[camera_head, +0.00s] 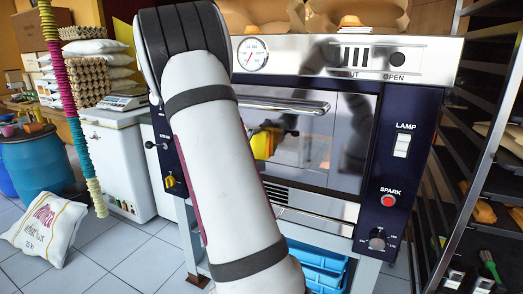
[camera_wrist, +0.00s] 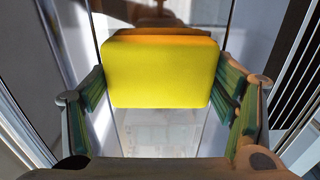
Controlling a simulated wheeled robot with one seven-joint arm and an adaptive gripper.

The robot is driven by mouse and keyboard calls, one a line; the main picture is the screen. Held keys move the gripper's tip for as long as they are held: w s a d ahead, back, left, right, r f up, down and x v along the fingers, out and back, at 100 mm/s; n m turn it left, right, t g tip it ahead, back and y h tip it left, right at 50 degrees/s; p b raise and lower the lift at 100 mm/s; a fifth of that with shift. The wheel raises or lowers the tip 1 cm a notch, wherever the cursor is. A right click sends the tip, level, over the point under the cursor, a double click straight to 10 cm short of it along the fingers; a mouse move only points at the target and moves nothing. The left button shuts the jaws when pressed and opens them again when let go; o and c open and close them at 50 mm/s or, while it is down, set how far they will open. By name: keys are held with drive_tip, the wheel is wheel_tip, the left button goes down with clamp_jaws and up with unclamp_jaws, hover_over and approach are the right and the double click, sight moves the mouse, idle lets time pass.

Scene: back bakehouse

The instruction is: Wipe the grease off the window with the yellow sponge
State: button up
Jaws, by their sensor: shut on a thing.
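The yellow sponge (camera_head: 264,143) is in front of the oven window (camera_head: 347,145), in the middle of the head view. In the wrist view the sponge (camera_wrist: 157,75) shows a broad yellow face and an orange edge along the top. My gripper (camera_wrist: 162,88) is shut on the sponge, with a finger at each side. In the head view my arm hides most of the gripper and the left part of the window. The glass is shiny with reflections, and I cannot clearly make out the grease. I cannot tell whether the sponge touches the glass.
A long metal handle (camera_head: 285,105) runs above the window. A dark control panel with a lamp switch (camera_head: 402,145) and red button (camera_head: 388,200) stands right of it. A tray rack (camera_head: 480,150) is further right. A flour sack (camera_head: 45,228) and blue barrel (camera_head: 38,165) stand left.

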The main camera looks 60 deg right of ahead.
drive_tip(key=w+b, duration=0.1)
drive_tip(key=w, duration=0.5)
drive_tip(key=shift+a+b, duration=0.2)
drive_tip(key=shift+b, duration=0.2)
drive_tip(key=shift+w, duration=0.1)
drive_tip(key=shift+s+a+b, duration=0.2)
drive_tip(key=shift+a+b, duration=0.25)
drive_tip(key=shift+a, duration=1.05)
drive_tip(key=shift+s+a+b, duration=0.15)
drive_tip(key=shift+a+b, duration=0.25)
drive_tip(key=shift+a, duration=1.05)
drive_tip(key=a, duration=0.3)
drive_tip(key=shift+s, duration=0.15)
drive_tip(key=d+b, duration=0.3)
drive_tip(key=d, duration=0.4)
drive_tip(key=shift+w+b, duration=0.35)
